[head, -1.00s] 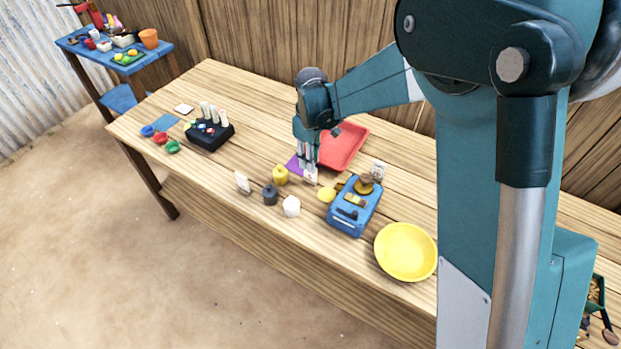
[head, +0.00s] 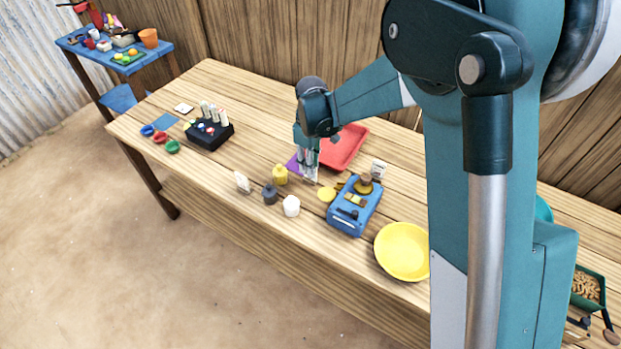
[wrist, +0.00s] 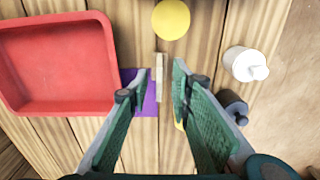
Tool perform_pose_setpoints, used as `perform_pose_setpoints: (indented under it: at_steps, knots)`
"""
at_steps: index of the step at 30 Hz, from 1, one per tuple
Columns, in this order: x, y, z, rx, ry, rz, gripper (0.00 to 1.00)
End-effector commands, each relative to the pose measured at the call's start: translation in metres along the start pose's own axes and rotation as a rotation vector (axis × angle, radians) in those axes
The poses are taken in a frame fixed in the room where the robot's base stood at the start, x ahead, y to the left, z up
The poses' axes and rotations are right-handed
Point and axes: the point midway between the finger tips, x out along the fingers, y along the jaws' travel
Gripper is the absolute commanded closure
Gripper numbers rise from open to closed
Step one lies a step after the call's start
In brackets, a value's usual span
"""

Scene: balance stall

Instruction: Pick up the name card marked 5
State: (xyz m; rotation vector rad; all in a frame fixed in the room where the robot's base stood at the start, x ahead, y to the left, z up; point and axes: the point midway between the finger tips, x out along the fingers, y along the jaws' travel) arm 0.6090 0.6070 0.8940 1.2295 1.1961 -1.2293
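A pale name card (wrist: 159,78) stands on the table and shows nearly edge-on in the wrist view. Its marking cannot be read there. In the head view it is the small white card (head: 311,175) under my gripper (head: 309,165). My gripper (wrist: 162,82) is open, with one finger on each side of the card and a gap to both. Two other white cards stand on the table, one (head: 243,182) to the left and one (head: 379,168) behind the blue scale. Their numbers are too small to read.
A purple mat (wrist: 150,105) and a red tray (wrist: 56,104) lie beside the card. A yellow disc (wrist: 171,19), a white weight (wrist: 243,63) and a dark grey weight (wrist: 232,104) are close by. The blue scale (head: 345,221) and yellow bowl (head: 403,252) stand to the right.

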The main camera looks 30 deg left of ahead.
Motion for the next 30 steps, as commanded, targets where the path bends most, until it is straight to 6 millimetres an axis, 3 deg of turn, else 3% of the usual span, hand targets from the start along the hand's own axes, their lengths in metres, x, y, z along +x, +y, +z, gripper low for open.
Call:
perform_pose_setpoints:
  at_steps: [14, 30]
  knots:
    - [0.046, 0.001, -0.003, 0.000, 0.000, 0.000, 0.78]
    - [0.049, 0.001, -0.003, 0.000, 0.000, 0.000, 0.78]
